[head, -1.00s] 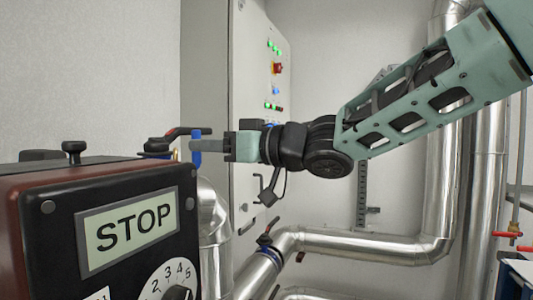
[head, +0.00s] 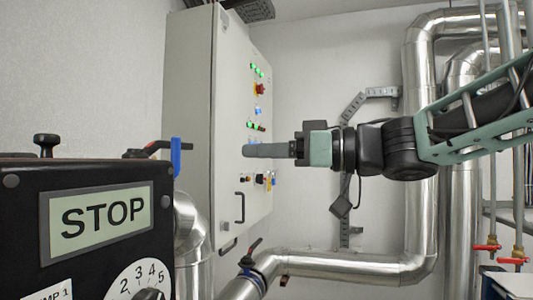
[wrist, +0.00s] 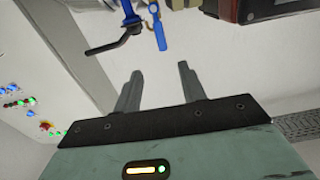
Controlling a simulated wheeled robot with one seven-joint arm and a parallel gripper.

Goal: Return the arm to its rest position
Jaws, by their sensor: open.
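My gripper (head: 250,150) is in the middle of the head view, level and pointing left, in front of the grey control cabinet (head: 188,110). The wrist view shows its two fingers (wrist: 158,88) spread apart with nothing between them. Beyond the fingertips in the wrist view is a valve with a blue handle (wrist: 158,28) and a black lever (wrist: 115,45). The same blue handle shows in the head view (head: 176,157), left of the gripper and apart from it. My arm comes in from the right.
A dark box with a STOP label (head: 106,212) and a dial stands at the front left. Silver pipes (head: 340,266) run along the bottom and up the right side. Red-handled valves (head: 487,247) are at the right edge. Open air lies between the gripper and the blue handle.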

